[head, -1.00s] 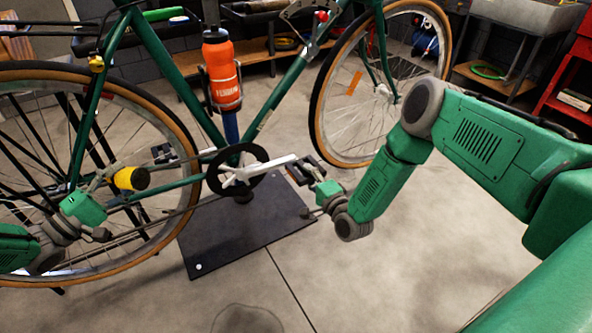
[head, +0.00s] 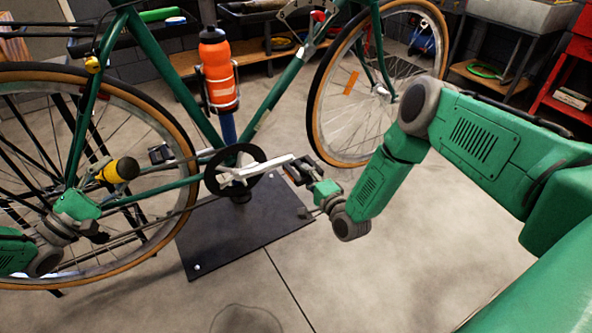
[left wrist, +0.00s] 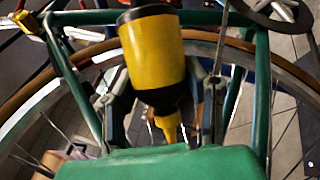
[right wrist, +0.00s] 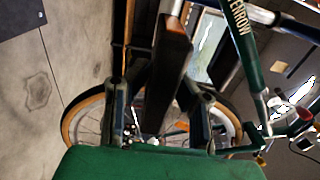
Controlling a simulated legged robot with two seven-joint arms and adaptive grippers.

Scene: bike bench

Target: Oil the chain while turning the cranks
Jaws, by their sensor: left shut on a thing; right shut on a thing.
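My left gripper (head: 93,188) is shut on a yellow oil bottle with black ends (head: 118,170), held tilted above the chain line beside the rear wheel. In the left wrist view the bottle (left wrist: 155,50) sits between the fingers, its yellow nozzle pointing down. My right gripper (head: 312,182) is shut on the pedal (head: 299,170) at the end of the silver crank (head: 262,167), which points right. The pedal also shows dark between the fingers in the right wrist view (right wrist: 170,75). The black chainring (head: 218,178) is behind the crank. The chain (head: 155,228) runs back toward the rear wheel.
The green bike (head: 165,62) stands over a dark base plate (head: 230,240) on the concrete floor. An orange water bottle (head: 218,75) is on its frame. A bench (head: 270,58) stands behind, with a red cart (head: 572,75) at the far right.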

